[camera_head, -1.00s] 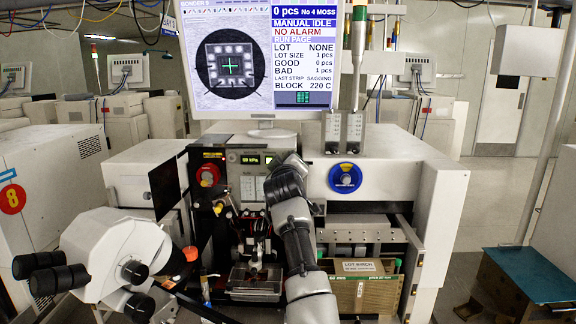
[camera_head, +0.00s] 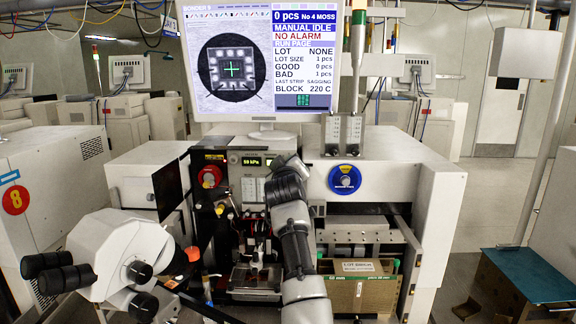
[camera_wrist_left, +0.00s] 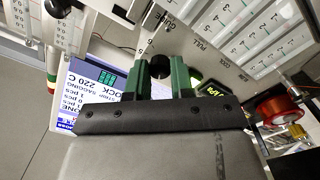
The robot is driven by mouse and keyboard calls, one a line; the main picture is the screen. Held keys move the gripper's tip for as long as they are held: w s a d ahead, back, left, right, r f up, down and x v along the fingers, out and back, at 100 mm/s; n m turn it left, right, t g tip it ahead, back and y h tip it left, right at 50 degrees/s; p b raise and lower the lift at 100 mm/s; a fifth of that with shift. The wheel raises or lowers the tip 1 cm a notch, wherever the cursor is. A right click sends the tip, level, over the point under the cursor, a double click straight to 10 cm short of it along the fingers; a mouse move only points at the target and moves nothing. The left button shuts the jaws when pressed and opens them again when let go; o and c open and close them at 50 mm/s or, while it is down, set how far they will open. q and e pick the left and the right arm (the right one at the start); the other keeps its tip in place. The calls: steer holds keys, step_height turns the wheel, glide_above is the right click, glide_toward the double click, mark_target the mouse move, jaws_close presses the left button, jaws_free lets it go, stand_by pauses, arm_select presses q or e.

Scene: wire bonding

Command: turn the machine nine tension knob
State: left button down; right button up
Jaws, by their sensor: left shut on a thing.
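The wire bonding machine (camera_head: 385,172) stands in front of me under a monitor. Its front panel carries a small lit display (camera_head: 251,160), which also shows in the left wrist view (camera_wrist_left: 211,92). My left gripper (camera_head: 287,168) is up against the panel, just right of the display, with its arm rising from the bottom. In the left wrist view its green fingers (camera_wrist_left: 161,78) are shut on a black round knob (camera_wrist_left: 161,66). The knob is hidden behind my gripper in the head view. Scales printed on the panel surround it. My right gripper is not in view.
A red knob (camera_head: 210,175) is on the panel left of the display. A blue round dial (camera_head: 345,179) is to the right. A microscope (camera_head: 125,250) juts out at lower left. The monitor (camera_head: 262,60) stands above; a box (camera_head: 362,290) sits below right.

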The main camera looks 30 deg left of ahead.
arm_select(q)
steer(key=m+p, duration=0.4)
steer(key=m, duration=0.3)
steer(key=m+p, duration=0.3)
steer(key=m, duration=0.4)
steer(key=m+p, duration=0.4)
steer(key=m, duration=0.3)
steer(key=shift+r+p, duration=0.25)
steer(key=shift+p, duration=0.1)
stand_by(0.3)
steer(key=c, duration=1.2)
jaws_free()
steer(key=shift+o, duration=1)
steer(key=shift+w+a+f, duration=0.1)
steer(key=shift+f, duration=0.2)
